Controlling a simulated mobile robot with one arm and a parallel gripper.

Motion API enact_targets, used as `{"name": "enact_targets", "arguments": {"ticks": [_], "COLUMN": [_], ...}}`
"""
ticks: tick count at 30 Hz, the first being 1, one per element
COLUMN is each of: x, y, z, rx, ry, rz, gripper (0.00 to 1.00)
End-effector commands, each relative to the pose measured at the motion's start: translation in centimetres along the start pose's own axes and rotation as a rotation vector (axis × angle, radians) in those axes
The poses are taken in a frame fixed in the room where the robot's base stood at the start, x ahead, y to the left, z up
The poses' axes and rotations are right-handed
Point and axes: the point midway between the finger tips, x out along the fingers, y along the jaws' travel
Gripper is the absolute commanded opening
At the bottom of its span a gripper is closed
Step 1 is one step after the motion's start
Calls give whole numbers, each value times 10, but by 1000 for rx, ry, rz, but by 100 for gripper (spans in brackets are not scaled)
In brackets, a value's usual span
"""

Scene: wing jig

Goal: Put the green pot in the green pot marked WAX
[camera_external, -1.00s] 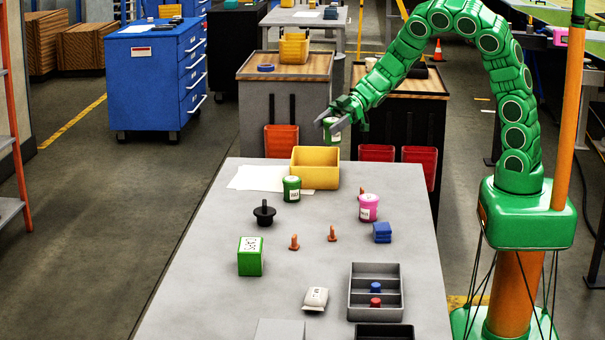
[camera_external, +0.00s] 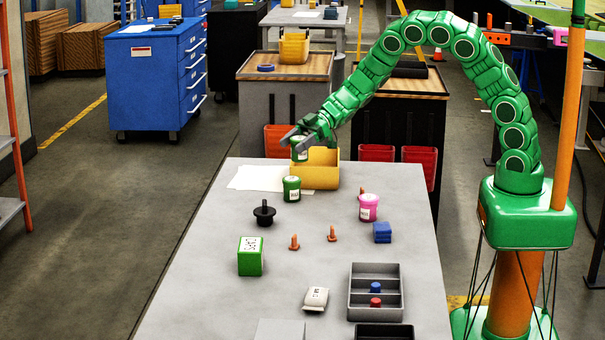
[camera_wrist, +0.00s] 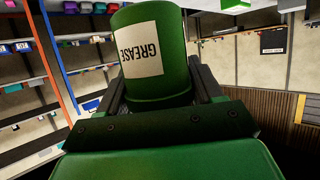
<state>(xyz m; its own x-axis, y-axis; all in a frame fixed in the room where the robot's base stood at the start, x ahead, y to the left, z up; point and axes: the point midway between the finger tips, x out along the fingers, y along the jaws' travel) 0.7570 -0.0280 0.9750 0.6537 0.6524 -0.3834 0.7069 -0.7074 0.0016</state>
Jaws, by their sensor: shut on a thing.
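My gripper (camera_external: 291,140) is shut on a green pot (camera_external: 300,150). In the wrist view the held green pot (camera_wrist: 174,75) sits between the two fingers, with a white label reading GREASE. In the external view it hangs above the table, in front of the yellow bin's left part. Another green pot (camera_external: 292,190) with a white label stands upright on the table, just below and slightly left of the held pot in the picture. Its label is too small to read. The two pots are apart.
The yellow bin (camera_external: 318,178) stands right behind the standing pot. A pink pot (camera_external: 368,208), a black knobbed piece (camera_external: 264,214), a green box (camera_external: 250,257) and a grey divided tray (camera_external: 361,309) are on the table. The table's left front is clear.

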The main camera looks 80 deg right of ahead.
Motion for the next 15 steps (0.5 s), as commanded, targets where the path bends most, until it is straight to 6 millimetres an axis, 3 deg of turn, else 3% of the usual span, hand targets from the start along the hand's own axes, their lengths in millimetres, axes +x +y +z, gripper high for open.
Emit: {"name": "enact_targets", "arguments": {"ticks": [6,15], "x": [16,23], "y": [10,15], "z": [12,18], "rx": [1,2], "ry": [2,1], "rz": [-1,-1], "gripper": [31,31]}}
